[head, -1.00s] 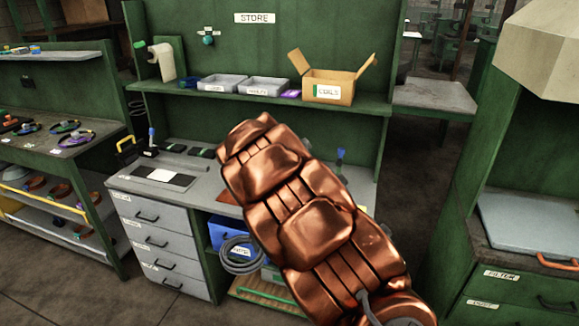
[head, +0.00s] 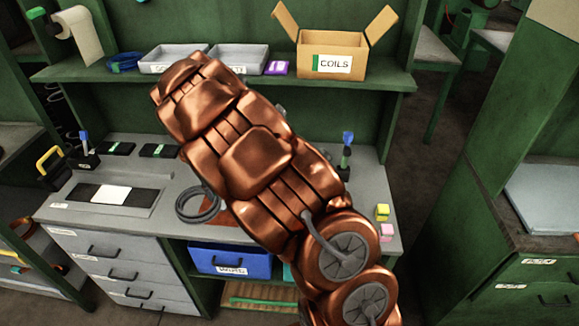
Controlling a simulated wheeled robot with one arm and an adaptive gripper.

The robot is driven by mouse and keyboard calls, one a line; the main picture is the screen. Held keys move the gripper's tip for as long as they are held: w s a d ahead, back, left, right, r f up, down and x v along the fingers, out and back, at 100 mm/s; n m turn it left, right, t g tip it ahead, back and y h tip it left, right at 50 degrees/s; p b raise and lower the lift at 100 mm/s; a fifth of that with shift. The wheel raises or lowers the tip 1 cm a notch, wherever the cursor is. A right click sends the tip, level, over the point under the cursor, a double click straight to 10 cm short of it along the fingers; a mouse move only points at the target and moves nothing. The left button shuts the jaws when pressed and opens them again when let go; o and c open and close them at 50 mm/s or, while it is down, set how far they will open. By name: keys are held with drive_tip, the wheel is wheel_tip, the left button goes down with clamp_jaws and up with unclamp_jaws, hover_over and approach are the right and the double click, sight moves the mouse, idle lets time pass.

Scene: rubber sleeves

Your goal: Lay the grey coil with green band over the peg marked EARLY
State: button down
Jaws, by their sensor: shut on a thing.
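A grey coil (head: 199,205) shows at the left edge of my copper-coloured arm, in front of the workbench top. Its right part is hidden behind the arm, and I see no green band on it. I cannot tell whether it touches the bench. My gripper is hidden behind my arm. No peg marked EARLY can be made out; my arm covers much of the bench's middle.
A cardboard box labelled COILS (head: 332,53) and grey trays (head: 172,57) stand on the green shelf (head: 120,72). The bench (head: 150,170) holds a blue-topped upright item (head: 346,150) and small yellow and pink blocks (head: 382,212) at right. A blue bin (head: 231,261) sits below.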

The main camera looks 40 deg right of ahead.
drive_tip(key=s+d+f+m+b, duration=0.1)
drive_tip(key=d+f+b, duration=0.3)
drive_tip(key=d, duration=0.5)
drive_tip(key=d+f+m+b, duration=0.1)
drive_tip(key=d+b, duration=0.4)
drive_tip(key=d, duration=0.5)
drive_tip(key=s+d+f+m+b, duration=0.1)
drive_tip(key=d+f+m+b, duration=0.15)
drive_tip(key=d+b, duration=0.45)
drive_tip(key=shift+n, duration=0.45)
drive_tip(key=shift+w+d+f+p, duration=0.15)
drive_tip(key=shift+d+f, duration=0.15)
drive_tip(key=shift+f, duration=0.9)
drive_tip(key=shift+d+f+p, duration=0.2)
drive_tip(key=shift+d+f, duration=0.15)
drive_tip(key=shift+f, duration=0.85)
drive_tip(key=shift+w+d+f+p, duration=0.15)
drive_tip(key=shift+d+f, duration=0.15)
drive_tip(key=shift+f, duration=0.9)
drive_tip(key=shift+f, duration=0.55)
drive_tip(key=c, duration=1)
unclamp_jaws()
wheel_tip(320, 180, up, 12)
drive_tip(key=shift+s+d, duration=0.15)
drive_tip(key=shift+d, duration=0.05)
